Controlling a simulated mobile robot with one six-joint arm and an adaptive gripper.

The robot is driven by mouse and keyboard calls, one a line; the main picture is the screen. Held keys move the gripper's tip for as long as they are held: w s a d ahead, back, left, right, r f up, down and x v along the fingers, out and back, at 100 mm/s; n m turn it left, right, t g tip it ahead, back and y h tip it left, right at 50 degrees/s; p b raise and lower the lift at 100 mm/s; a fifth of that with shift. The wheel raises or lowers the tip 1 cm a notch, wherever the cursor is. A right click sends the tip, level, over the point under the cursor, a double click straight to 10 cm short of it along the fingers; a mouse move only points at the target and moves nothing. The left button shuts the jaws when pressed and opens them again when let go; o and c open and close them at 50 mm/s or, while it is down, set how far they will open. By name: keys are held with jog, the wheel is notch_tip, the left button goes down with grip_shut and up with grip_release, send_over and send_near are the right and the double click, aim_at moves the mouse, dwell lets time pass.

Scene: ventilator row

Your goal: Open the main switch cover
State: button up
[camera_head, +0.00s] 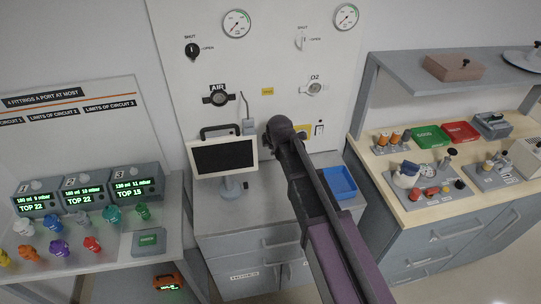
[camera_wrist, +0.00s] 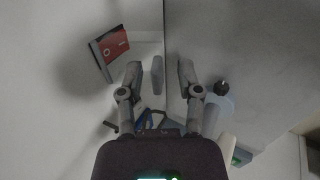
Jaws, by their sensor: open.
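I cannot pick out the main switch cover with certainty. In the wrist view a red-faced panel (camera_wrist: 115,45) with a small white ring and a grey edge stands tilted at the upper left, apart from my gripper. My gripper (camera_wrist: 159,76) is open, with its two fingers apart. A small grey rounded piece (camera_wrist: 157,75) shows between the fingertips; I cannot tell whether either finger touches it. In the head view my arm hides the fingertips and part of the wall and counter behind them.
A screen on a stand (camera_head: 224,158) stands left of my arm, and a blue tray (camera_head: 339,182) lies to its right. The wall panel above carries gauges (camera_head: 236,23) and AIR (camera_head: 219,96) and O2 (camera_head: 314,88) ports. Side benches at left and right hold several fittings.

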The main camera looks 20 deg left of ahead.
jog(key=f+t+y+b, duration=0.1)
jog(key=t+b, duration=0.1)
jog(key=b, duration=0.3)
jog(key=w+f+t+y+b, duration=0.1)
jog(key=f+t+y+b, duration=0.1)
jog(key=b, duration=0.3)
jog(key=w+a+f+t+y+b, duration=0.1)
jog(key=t+b, duration=0.2)
jog(key=b, duration=0.2)
jog(key=shift+a+f+t+y, duration=0.1)
jog(key=shift+f+t+y, duration=0.2)
jog(key=shift+y, duration=0.1)
jog(key=shift+r+b, duration=0.15)
jog(key=shift+b, duration=0.2)
dwell(0.4)
